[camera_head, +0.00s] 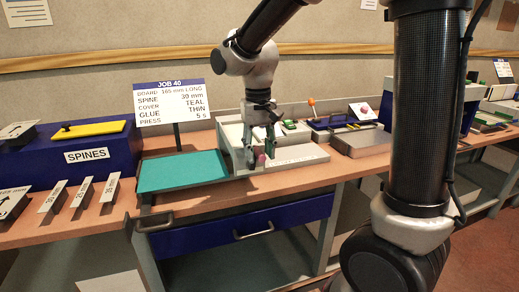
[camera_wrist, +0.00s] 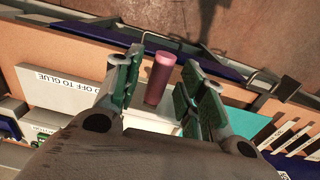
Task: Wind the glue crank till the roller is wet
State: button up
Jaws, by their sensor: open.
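My gripper (camera_head: 259,151) points down at the front left of the pale grey glue unit (camera_head: 300,155). Its green-padded fingers are apart. In the wrist view, a dull pink cylinder (camera_wrist: 159,84), which looks like the crank's knob, stands between the open fingers (camera_wrist: 163,68), with a gap visible on its right. The knob also shows as a small pink spot (camera_head: 261,159) by the fingertips in the head view. The crank's arm and the roller cannot be made out.
A teal board (camera_head: 182,173) lies left of the glue unit, below the job sign (camera_head: 171,101), which reads "GLUE THIN". A blue spines box (camera_head: 70,158) stands further left. A blue drawer (camera_head: 240,227) is below the bench. An orange-knobbed lever (camera_head: 311,102) stands behind right.

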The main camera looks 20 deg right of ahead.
grip_shut()
jog(key=shift+d, duration=0.15)
jog(key=d+f+y, duration=0.6)
jog(key=f+y, duration=0.4)
jog(key=y, duration=1)
dwell(0.4)
jog(key=shift+f, duration=0.1)
